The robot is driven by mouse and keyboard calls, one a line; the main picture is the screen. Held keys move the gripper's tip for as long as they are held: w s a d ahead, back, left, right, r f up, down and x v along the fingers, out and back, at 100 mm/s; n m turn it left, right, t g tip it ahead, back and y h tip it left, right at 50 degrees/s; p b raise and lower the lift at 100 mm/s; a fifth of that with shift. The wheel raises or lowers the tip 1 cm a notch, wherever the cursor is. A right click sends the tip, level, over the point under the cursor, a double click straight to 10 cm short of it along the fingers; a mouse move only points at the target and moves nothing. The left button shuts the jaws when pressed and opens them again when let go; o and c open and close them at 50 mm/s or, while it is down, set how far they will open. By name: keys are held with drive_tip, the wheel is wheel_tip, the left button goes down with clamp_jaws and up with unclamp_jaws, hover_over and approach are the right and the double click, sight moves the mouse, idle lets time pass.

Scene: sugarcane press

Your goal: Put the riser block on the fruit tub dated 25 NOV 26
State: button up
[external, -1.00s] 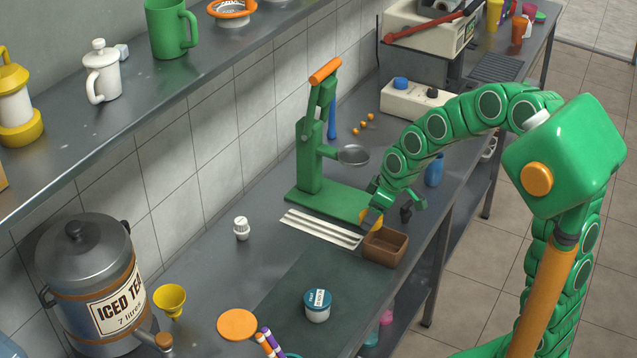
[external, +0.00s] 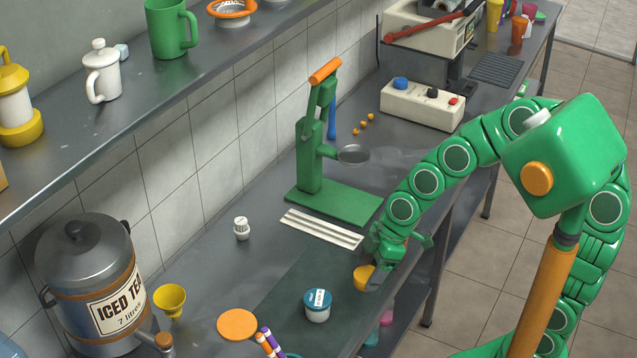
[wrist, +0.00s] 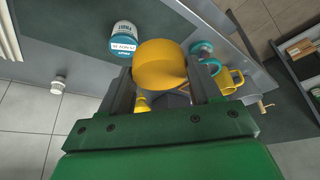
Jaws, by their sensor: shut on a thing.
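My gripper (external: 375,270) is shut on a rounded yellow-orange block (external: 363,277), the only thing in view that fits the riser block. In the wrist view the block (wrist: 160,66) sits between the two fingers. The fruit tub (external: 317,305) is white with a teal-blue lid and a pale label, and stands upright on the dark mat. The held block is apart from it, to its upper right in the external view. In the wrist view the tub (wrist: 123,38) is left of the block; its label print is too small to read surely.
An orange disc (external: 238,324), striped sticks (external: 268,342) and a yellow funnel (external: 170,299) lie left of the tub. A small white-capped jar (external: 242,228) and a white ridged strip (external: 321,229) are behind. The green press (external: 320,160) stands farther back. The dark mat (external: 310,265) is mostly clear.

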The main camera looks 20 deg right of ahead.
drive_tip(key=shift+w+a+f, duration=4.4)
drive_tip(key=shift+w+f, duration=0.05)
drive_tip(key=shift+f, duration=0.05)
drive_tip(key=shift+w+a+f, duration=0.1)
drive_tip(key=shift+f, duration=1.7)
drive_tip(key=shift+f, duration=0.1)
drive_tip(key=o, duration=1.1)
drive_tip(key=shift+c, duration=0.2)
